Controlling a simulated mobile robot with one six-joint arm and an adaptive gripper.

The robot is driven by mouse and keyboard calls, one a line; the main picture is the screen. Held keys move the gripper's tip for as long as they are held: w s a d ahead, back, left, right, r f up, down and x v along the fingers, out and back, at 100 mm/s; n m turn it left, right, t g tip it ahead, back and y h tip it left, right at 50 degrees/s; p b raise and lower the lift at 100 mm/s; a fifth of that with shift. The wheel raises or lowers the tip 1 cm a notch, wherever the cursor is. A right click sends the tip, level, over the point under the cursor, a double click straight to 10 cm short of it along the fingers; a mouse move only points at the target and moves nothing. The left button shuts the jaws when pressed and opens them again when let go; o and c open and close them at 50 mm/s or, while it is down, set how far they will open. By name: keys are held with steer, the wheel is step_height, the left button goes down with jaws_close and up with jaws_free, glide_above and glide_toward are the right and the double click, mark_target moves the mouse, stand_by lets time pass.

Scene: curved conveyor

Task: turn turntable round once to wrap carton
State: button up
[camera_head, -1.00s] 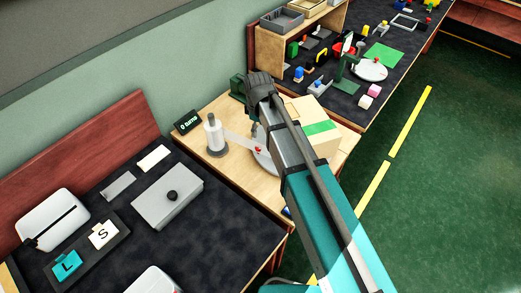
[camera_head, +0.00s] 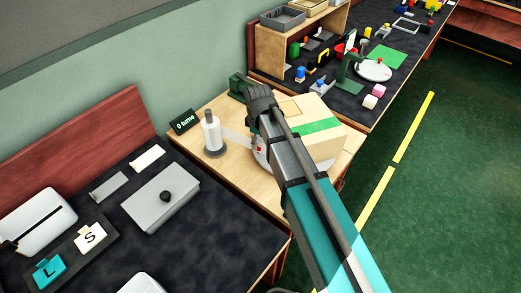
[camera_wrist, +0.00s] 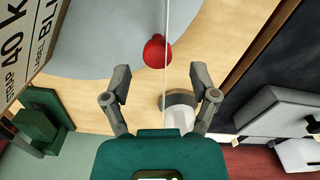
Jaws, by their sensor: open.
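The carton (camera_head: 298,108), a tan box with a green stripe, stands on the grey turntable (camera_head: 259,157). Its printed side (camera_wrist: 22,40) and the grey disc (camera_wrist: 100,45) show in the wrist view. A red knob (camera_head: 258,150) sits by the disc's near edge; in the wrist view the knob (camera_wrist: 155,52) is ahead of my fingertips. A white film roll (camera_head: 211,132) stands left of the turntable, with clear film stretching toward it. My gripper (camera_wrist: 160,78) is open and empty, with the roll below and between its fingers. In the head view my arm hides its fingertips and part of the carton.
A small display (camera_head: 184,121) reads "0 turns". A dark green block (camera_head: 238,86) stands behind my gripper. The dark bench at left holds a grey box (camera_head: 160,198) and cards. The far bench (camera_head: 345,100) is crowded. Green floor lies open at right.

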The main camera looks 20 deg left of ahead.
mark_target(260, 146)
steer(key=shift+f+b, duration=1.2)
steer(key=shift+f, duration=0.3)
steer(key=shift+c, duration=0.3)
jaws_close()
steer(key=shift+d, duration=0.2)
steer(key=shift+s+a, duration=0.1)
steer(key=shift+a, duration=0.1)
